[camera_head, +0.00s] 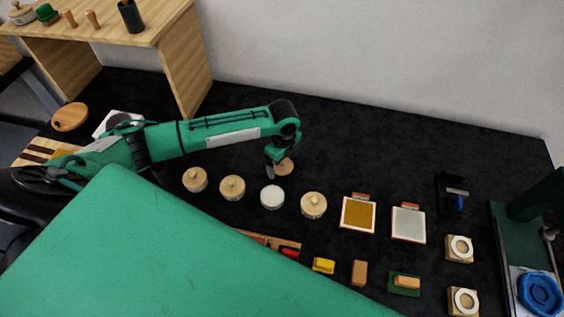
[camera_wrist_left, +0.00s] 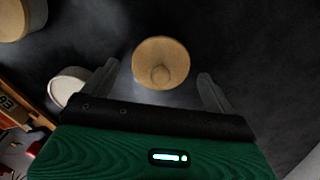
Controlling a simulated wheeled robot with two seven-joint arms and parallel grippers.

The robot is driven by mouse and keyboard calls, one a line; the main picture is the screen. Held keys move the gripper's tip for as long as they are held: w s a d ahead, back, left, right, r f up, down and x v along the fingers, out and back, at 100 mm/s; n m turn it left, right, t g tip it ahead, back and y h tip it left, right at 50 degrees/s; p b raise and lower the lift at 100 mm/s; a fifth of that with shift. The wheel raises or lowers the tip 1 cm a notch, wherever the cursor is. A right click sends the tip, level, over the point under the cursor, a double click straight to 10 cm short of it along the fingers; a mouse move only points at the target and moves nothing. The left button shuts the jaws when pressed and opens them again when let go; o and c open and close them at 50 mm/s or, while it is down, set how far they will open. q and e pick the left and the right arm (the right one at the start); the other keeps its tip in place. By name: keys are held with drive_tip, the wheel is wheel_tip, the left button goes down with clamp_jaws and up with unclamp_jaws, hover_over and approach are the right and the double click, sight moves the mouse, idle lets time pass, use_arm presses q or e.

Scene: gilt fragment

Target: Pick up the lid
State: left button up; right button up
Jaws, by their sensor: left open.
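The lid (camera_head: 286,166) is a round wooden disc lying on the black surface behind the row of pots. In the left wrist view the lid (camera_wrist_left: 160,53) shows from above with its small round knob facing up. My left gripper (camera_head: 274,172) is open above the lid. In the wrist view its two fingers stand apart on either side of the lid, and nothing is held. A pot with a white top and no knob (camera_head: 272,197) stands in front of the lid; it also shows in the wrist view (camera_wrist_left: 70,86). My right gripper is not in view.
Wooden lidded pots (camera_head: 195,179), (camera_head: 232,187) and (camera_head: 313,205) stand beside the white-topped one. Framed panels (camera_head: 358,214), small blocks (camera_head: 323,265) and ring-topped blocks (camera_head: 459,248) lie to the right and in front. The black surface behind the lid is clear.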

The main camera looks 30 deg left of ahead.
use_arm(q)
drive_tip(key=shift+f, duration=0.35)
drive_tip(key=c, duration=1.1)
drive_tip(key=shift+o, duration=0.2)
drive_tip(key=shift+r, duration=0.1)
